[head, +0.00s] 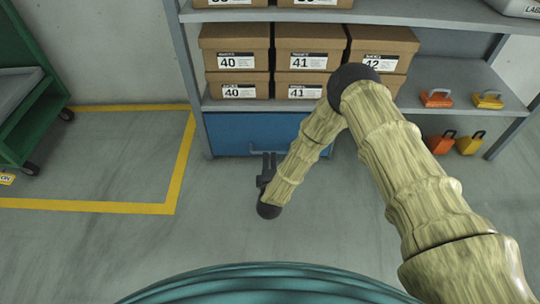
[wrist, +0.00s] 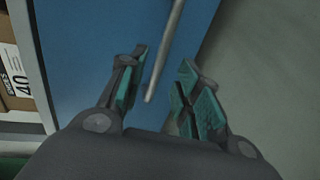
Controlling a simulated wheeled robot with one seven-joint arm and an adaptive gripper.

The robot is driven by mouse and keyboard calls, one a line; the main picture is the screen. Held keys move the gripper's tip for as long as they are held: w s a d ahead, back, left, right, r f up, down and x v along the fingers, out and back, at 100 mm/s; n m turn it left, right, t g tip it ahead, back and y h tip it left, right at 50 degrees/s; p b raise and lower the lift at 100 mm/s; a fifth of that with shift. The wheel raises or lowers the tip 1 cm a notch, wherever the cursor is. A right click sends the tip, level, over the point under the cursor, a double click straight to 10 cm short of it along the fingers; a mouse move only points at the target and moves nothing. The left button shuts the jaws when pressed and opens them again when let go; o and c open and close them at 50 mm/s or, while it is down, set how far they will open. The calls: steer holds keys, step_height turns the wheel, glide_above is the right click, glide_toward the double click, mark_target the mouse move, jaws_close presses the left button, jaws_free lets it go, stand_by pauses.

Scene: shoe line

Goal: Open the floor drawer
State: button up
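The floor drawer (head: 228,135) is a blue front at the bottom of the shelf unit and looks closed. It fills much of the wrist view (wrist: 90,40). Its handle is a thin grey bar (wrist: 165,50), and one end of it shows in the gap between my fingers. In the head view, my gripper (head: 268,160) is in front of the drawer, and my arm hides the drawer's right part. In the wrist view, the fingers of my gripper (wrist: 163,88) are apart, with teal pads on either side of the bar. I cannot tell whether they touch it.
Shoe boxes (head: 236,49) stand on the shelf (head: 230,104) above the drawer. Orange and yellow padlock-shaped items (head: 435,97) are at the right, on the shelf and below it. A green cart (head: 30,120) stands at the left by a yellow floor line (head: 90,206). The floor before the drawer is clear.

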mark_target(270, 152)
steer(key=b+x, duration=0.2)
steer(key=x, duration=0.4)
steer(key=shift+w+b, duration=0.25)
steer(key=shift+b, duration=0.1)
jaws_close()
